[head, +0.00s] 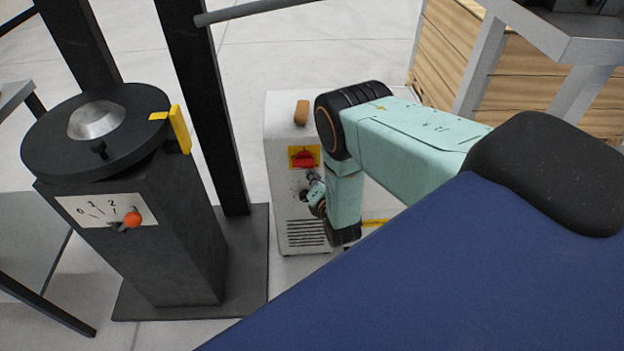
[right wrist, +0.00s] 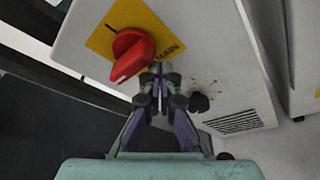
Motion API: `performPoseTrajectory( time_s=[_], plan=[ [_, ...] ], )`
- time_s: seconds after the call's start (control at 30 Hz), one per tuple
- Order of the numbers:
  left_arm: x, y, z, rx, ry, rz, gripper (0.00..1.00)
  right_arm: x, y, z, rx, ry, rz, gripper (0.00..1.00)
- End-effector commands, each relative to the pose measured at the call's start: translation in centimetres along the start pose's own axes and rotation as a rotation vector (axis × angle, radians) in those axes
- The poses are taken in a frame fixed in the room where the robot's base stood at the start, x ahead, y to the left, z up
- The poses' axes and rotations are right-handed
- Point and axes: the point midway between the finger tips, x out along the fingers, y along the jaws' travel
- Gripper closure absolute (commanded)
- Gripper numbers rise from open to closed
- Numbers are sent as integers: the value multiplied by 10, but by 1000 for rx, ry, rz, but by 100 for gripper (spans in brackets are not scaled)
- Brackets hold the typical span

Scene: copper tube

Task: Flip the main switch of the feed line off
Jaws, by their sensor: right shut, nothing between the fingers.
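The main switch is a red rotary knob (head: 303,159) on a yellow plate on the front of a light grey cabinet (head: 292,125). In the right wrist view the red knob (right wrist: 131,53) has a white pointer mark aimed down and left, and the yellow plate (right wrist: 108,40) reads MAIN. My right gripper (head: 314,180) is just below the knob in the head view. In the right wrist view its fingertips (right wrist: 157,74) are closed together, empty, beside the knob's lower right; whether they touch it I cannot tell. My left gripper is not in view.
A small black knob (right wrist: 198,102) and a vent grille (right wrist: 235,122) are lower on the cabinet. A dark machine (head: 165,240) with a numbered dial and an orange-knobbed lever (head: 132,219) stands left. A wooden crate (head: 455,60) is behind right.

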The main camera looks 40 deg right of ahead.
Motion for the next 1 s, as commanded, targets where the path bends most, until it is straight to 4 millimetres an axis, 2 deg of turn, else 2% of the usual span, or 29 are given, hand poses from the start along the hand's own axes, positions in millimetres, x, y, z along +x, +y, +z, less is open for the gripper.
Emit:
performPoseTrajectory(
  time_s=[0.03, 0.27, 0.7, 0.83, 1.0],
  plan=[
    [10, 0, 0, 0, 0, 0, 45, 2, -9, -8, -1, 5, -3, 100],
    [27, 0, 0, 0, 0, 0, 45, 5, -27, -24, -3, 18, -10, 100],
    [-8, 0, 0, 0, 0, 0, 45, -70, -6, -28, -5, 26, -13, 100],
    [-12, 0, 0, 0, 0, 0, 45, -85, -3, -30, -5, 26, -12, 100],
    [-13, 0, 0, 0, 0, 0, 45, -94, -2, -31, -5, 24, -12, 100]
  ],
)
